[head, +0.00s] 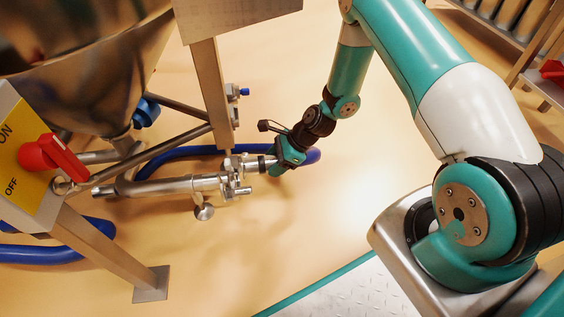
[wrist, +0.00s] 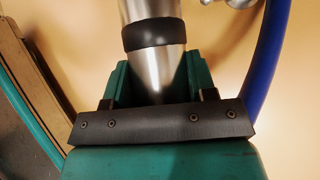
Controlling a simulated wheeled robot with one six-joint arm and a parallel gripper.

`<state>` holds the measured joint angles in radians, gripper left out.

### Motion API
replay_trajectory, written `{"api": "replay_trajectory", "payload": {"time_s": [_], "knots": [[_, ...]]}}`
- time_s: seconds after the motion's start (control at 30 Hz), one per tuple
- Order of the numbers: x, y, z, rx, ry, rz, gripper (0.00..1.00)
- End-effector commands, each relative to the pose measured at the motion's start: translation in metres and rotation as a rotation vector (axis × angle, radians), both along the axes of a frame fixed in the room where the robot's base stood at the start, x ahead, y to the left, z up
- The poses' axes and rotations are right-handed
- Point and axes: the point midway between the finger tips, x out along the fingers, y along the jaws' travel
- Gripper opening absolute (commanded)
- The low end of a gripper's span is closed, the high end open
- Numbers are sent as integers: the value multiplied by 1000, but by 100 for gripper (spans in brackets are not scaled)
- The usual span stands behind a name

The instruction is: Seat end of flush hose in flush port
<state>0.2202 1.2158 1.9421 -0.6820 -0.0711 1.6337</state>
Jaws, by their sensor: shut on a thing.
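My gripper (head: 279,161) is in the middle of the head view, shut on the metal end of the flush hose (head: 263,163). In the wrist view the hose end is a steel cylinder with a black band (wrist: 148,33), between the two green fingers. The blue flush hose (head: 313,156) loops behind my gripper and runs left behind the pipework. The hose end points left at the metal fittings of the pipe (head: 236,178), which seem to include the flush port. Hose end and fittings look very close and roughly in line. I cannot tell whether they touch or how deep any fit is.
A steel hopper (head: 75,60) stands on metal legs (head: 212,95) at the left. A red ON/OFF switch handle (head: 62,158) sits on a yellow plate. More blue hose (head: 45,254) lies on the floor. The floor below my gripper is clear. Racks stand at the top right.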

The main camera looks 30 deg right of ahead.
Motion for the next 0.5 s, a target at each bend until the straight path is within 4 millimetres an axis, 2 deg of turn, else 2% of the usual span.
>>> {"api": "replay_trajectory", "payload": {"time_s": [0.37,0.5], "knots": [[10,29,-3,3,-6,3,0],[10,28,-13,4,-3,0,0]]}}
